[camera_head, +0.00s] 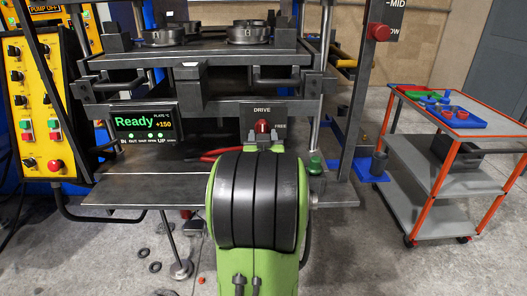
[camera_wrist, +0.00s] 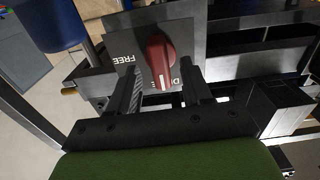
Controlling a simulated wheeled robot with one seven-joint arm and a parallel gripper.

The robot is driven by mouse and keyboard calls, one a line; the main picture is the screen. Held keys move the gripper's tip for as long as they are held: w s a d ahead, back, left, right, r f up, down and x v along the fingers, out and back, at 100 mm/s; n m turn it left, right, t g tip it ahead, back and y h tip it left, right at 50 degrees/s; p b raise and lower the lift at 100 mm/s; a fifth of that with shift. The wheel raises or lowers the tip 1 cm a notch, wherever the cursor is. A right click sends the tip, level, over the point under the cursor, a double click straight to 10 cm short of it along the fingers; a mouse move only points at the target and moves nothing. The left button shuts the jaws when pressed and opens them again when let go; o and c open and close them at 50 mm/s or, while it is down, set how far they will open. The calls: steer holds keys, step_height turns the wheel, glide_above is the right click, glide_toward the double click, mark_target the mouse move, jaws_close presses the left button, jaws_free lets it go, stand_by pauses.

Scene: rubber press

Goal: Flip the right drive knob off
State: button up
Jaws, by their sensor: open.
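The red drive knob (camera_head: 263,127) sits on a dark panel (camera_head: 281,110) with the words DRIVE above it and FREE to its right in the head view. In the wrist view the red knob (camera_wrist: 159,58) is seen close up, with the lettering turned over and a white mark at its lower end. My gripper (camera_wrist: 161,72) is open, one finger to each side of the knob as seen from the wrist. I cannot tell whether either finger touches it. In the head view my green and black arm hides most of my gripper.
A display (camera_head: 145,122) reading Ready stands left of the knob panel. The press bench (camera_head: 130,190) lies below, and upper plates (camera_head: 190,57) overhang. A yellow control panel (camera_head: 38,100) is at far left. An orange-framed cart (camera_head: 430,152) stands right, with open floor nearby.

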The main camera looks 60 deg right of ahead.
steer(key=b+v, duration=0.3)
steer(key=v, duration=1)
steer(key=shift+a, duration=0.2)
steer(key=w+a+f+n+t+y, duration=0.25)
steer(key=w+a+y, duration=0.25)
steer(key=a, duration=0.4)
steer(key=w+a+f+n+t+y, duration=0.1)
steer(key=w+a+f+n+y, duration=0.25)
steer(key=w+a+y, duration=0.35)
steer(key=s+a+f+n+g+y, duration=0.25)
steer(key=s+a, duration=0.35)
steer(key=a, duration=0.3)
steer(key=s+a+f+n+g+y, duration=0.25)
steer(key=s+a+n, duration=0.2)
steer(key=a, duration=0.45)
step_height(320, 180, up, 18)
steer(key=g+h+p, duration=0.1)
steer(key=p, duration=1.6)
steer(key=shift+s+d+f+m+p, duration=0.2)
steer(key=shift+s+d+m+p, duration=0.1)
steer(key=shift+p, duration=0.1)
